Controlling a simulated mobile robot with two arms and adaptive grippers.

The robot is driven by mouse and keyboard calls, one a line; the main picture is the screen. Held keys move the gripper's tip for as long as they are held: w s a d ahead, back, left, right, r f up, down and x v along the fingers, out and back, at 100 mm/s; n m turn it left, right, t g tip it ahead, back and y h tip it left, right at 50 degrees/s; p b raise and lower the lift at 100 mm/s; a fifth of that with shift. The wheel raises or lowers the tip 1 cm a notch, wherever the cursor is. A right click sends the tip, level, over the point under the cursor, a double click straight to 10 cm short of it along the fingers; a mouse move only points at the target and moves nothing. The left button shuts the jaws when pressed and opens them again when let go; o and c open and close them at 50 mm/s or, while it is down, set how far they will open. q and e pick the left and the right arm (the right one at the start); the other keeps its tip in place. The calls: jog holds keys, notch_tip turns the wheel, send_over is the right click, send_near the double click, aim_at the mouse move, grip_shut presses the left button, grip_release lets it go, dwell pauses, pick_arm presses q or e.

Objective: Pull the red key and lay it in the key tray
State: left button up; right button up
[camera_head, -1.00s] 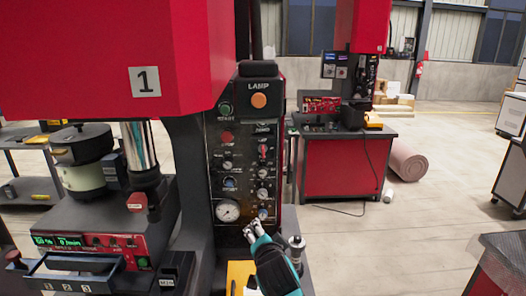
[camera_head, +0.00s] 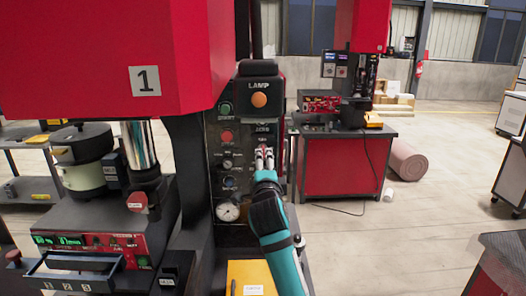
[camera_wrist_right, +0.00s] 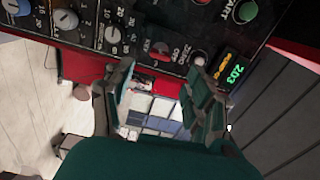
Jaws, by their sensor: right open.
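The red key (camera_wrist_right: 159,49) sits in a switch on the black control panel (camera_head: 226,183), at the top middle of the right wrist view. My fingers hide most of it in the head view. My right gripper (camera_head: 264,153) is open, with its fingertips in front of the panel at the key's height. In the right wrist view the open fingers (camera_wrist_right: 162,78) stand on either side below the key, apart from it. An open tray marked 1, 2, 3 (camera_head: 75,276) is at lower left; I cannot tell if it is the key tray. My left gripper is not in view.
An orange lamp button (camera_head: 259,100) and several knobs surround the switch. A pressure gauge (camera_head: 228,211) is lower on the panel. A yellow item with a white label (camera_head: 248,273) lies below, beside my right arm. A red machine head (camera_head: 100,60) overhangs the left.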

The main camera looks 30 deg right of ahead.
jog(key=shift+b+x, duration=0.85)
jog(key=shift+x, duration=3.6)
jog(key=shift+b, duration=0.4)
grip_shut()
jog(key=shift+s+a, duration=0.1)
jog(key=shift+s, duration=0.05)
jog(key=shift+v, duration=2.85)
